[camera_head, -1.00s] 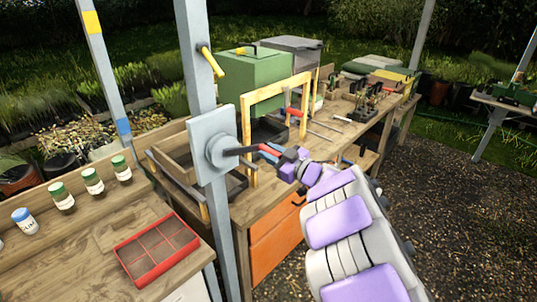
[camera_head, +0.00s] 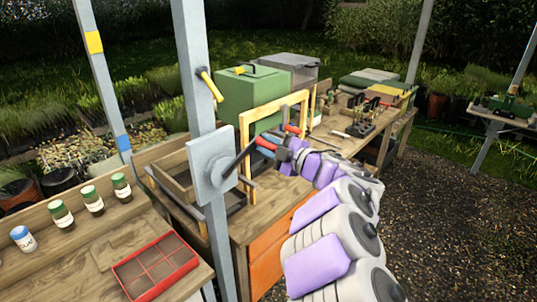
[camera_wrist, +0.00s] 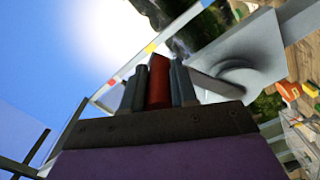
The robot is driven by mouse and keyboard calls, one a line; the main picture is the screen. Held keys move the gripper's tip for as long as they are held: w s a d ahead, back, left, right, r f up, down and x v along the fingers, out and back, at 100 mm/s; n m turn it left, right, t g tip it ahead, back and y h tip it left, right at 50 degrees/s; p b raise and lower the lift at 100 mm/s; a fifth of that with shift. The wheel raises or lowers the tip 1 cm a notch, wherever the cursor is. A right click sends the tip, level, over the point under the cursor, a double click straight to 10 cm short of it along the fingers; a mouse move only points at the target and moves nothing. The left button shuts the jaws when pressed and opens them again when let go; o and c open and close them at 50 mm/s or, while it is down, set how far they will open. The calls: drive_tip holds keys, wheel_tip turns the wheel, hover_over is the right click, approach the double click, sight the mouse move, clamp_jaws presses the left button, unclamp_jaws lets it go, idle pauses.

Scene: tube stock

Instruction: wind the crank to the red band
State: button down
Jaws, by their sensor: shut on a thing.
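The crank has a grey mounting plate and hub (camera_head: 212,168) on a grey post. Its dark arm (camera_head: 238,158) points up and to the right. My gripper (camera_head: 281,149) is shut on the red crank handle (camera_head: 264,143). In the wrist view the red handle (camera_wrist: 159,82) stands between my two grey fingers. A second post at the left carries a yellow band (camera_head: 94,42) and a blue band (camera_head: 123,142). A red band (camera_wrist: 112,83) shows small in the wrist view, on a pale post below a yellow band (camera_wrist: 151,47).
A yellow-handled peg (camera_head: 210,85) sticks out of the crank's post. A wooden frame (camera_head: 247,120) stands on the bench behind the handle. A red divided tray (camera_head: 155,265) and several small bottles (camera_head: 92,200) are on the left bench. Gravel lies at the right.

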drive_tip(key=s+a+r+n, duration=0.2)
drive_tip(key=s+r+n, duration=0.1)
drive_tip(key=r+n, duration=0.1)
drive_tip(key=shift+s+a+r+n, duration=0.25)
drive_tip(key=shift+a+r+n, duration=0.1)
drive_tip(key=shift+r, duration=0.3)
drive_tip(key=c, duration=0.9)
unclamp_jaws()
drive_tip(key=shift+s+r, duration=0.1)
drive_tip(key=shift+s, duration=0.2)
drive_tip(key=shift+w, duration=0.2)
drive_tip(key=shift+s+d, duration=0.1)
drive_tip(key=shift+s, duration=0.05)
